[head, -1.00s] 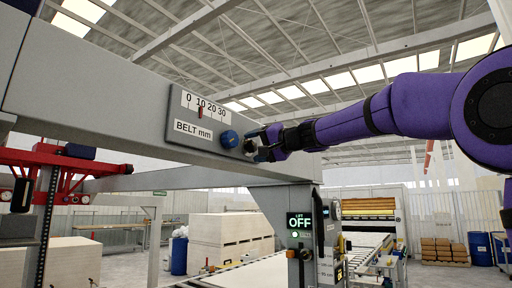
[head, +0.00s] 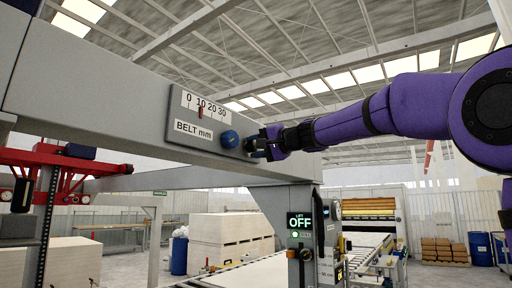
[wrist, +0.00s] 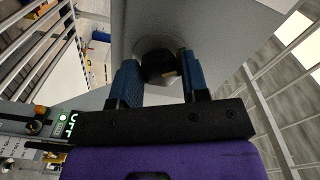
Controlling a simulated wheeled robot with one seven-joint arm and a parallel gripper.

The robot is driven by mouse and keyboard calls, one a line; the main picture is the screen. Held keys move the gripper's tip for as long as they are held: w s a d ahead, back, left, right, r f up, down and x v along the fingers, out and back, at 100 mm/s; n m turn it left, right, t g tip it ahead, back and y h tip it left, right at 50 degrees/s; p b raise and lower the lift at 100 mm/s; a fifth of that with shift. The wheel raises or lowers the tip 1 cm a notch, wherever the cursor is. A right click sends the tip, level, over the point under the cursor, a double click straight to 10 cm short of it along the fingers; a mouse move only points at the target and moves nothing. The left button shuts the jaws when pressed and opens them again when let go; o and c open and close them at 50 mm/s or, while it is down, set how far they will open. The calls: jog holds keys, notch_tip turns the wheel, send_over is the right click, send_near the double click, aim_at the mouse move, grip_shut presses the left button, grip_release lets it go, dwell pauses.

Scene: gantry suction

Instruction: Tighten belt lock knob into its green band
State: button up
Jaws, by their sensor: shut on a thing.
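The belt lock knob (wrist: 158,68) is a dark round knob on a pale round base, seen in the wrist view with a small yellowish mark on its edge. My gripper (wrist: 156,60) is shut on it, one blue finger at each side. In the head view my gripper (head: 257,145) is at the right end of the belt panel (head: 178,142) and hides most of the knob. No green band can be made out around the knob in either view.
The grey gantry beam (head: 110,75) carries the panel. A lift display (head: 299,221) below reads OFF.

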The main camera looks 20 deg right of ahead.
jog(key=o, duration=0.9)
jog(key=v, duration=1.1)
jog(key=s+f+n+g+h, duration=0.2)
jog(key=s+f+g+h, duration=0.1)
jog(key=s+f, duration=0.6)
jog(key=s+f+n+g+h, duration=0.1)
jog(key=s+f+g+h, duration=0.2)
jog(key=s+f, duration=0.7)
jog(key=s+f+n+g+h, duration=0.2)
jog(key=s+f, duration=0.7)
jog(key=f, duration=1.1)
jog(key=shift+s+d+f+n+g+h, duration=0.15)
jog(key=shift+g+h, duration=0.15)
jog(key=shift+h, duration=0.35)
jog(key=shift+s+d+f+n+g+h, duration=0.1)
jog(key=shift+f+n+g+h, duration=0.15)
jog(key=shift+h, duration=0.4)
